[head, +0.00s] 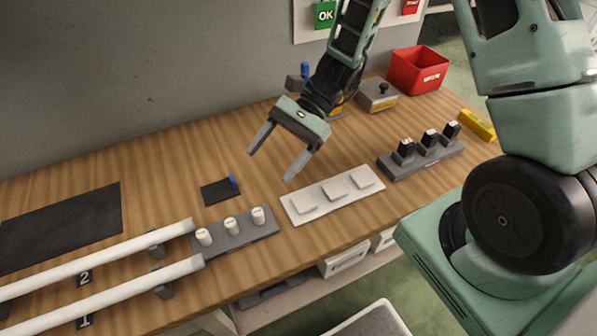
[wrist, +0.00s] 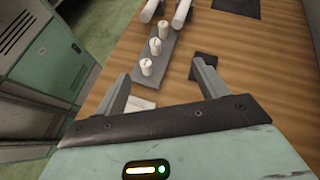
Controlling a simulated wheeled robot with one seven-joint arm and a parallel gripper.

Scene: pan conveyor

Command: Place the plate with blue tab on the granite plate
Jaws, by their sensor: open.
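The small dark plate with blue tab (head: 217,192) lies flat on the wooden bench, left of the white tray; its blue tab is at its right edge. The dark plate also shows in the wrist view (wrist: 206,67), partly behind a finger. The granite plate (head: 60,226) is a large dark slab flat on the bench at the left, bare on top; a part of it shows at the top of the wrist view (wrist: 236,7). My gripper (head: 271,166) is open and empty, above the bench, to the right of the small plate and apart from it.
A grey holder with three white cylinders (head: 244,243) stands in front of the small plate. White rails (head: 100,256) run in front of the granite plate. A white tray (head: 293,208), a rack of black pieces (head: 425,168) and a red bin (head: 420,72) stand right.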

